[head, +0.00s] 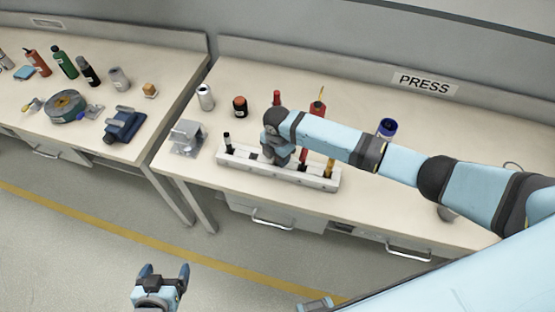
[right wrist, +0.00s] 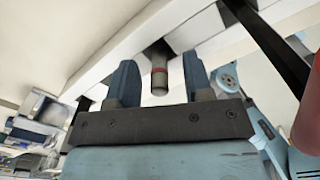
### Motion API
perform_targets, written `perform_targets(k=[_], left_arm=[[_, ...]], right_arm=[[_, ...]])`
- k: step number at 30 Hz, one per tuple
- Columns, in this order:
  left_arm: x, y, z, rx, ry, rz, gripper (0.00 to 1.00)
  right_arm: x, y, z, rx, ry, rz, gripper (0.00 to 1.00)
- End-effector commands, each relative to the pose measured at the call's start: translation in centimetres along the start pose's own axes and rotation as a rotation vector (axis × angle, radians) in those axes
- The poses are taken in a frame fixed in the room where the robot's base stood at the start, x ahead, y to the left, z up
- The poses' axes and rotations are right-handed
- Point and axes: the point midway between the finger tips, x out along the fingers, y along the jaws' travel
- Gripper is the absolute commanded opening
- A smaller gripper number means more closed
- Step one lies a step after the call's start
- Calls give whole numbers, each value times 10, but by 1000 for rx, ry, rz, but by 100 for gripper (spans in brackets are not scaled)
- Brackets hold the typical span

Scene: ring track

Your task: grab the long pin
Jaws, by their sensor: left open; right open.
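A long white rack (head: 285,172) lies along the front of the right bench and holds several upright pins. I cannot tell which pin is the long one. My left gripper (head: 163,272) is open and empty over the floor.
A grey metal block (head: 187,138), a white can (head: 205,97) and a black-orange jar (head: 240,106) stand left of and behind the rack. A blue-topped cup (head: 387,128) stands behind my right arm. The left bench holds bottles and a blue vise-like tool (head: 124,125).

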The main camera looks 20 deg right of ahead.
Motion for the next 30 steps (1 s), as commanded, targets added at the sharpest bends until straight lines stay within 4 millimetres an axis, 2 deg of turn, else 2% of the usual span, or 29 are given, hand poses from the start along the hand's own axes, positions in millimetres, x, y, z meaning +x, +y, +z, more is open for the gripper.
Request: perform_targets(k=[4, 10, 23, 26, 30], left_arm=[[0, 0, 1, -1, -1, 0, 88], [0, 1, 1, -2, -3, 0, 88], [0, 1, 2, -2, -4, 2, 88], [0, 2, 2, -2, -4, 2, 88], [1, 2, 4, -2, -4, 3, 88]], right_arm=[[0, 0, 0, 0, 0, 0, 47], [0, 0, 0, 0, 0, 0, 1], [-6, 1, 0, -1, 1, 2, 0], [-15, 1, 0, -1, 1, 2, 0], [-37, 1, 0, -1, 0, 5, 0]])
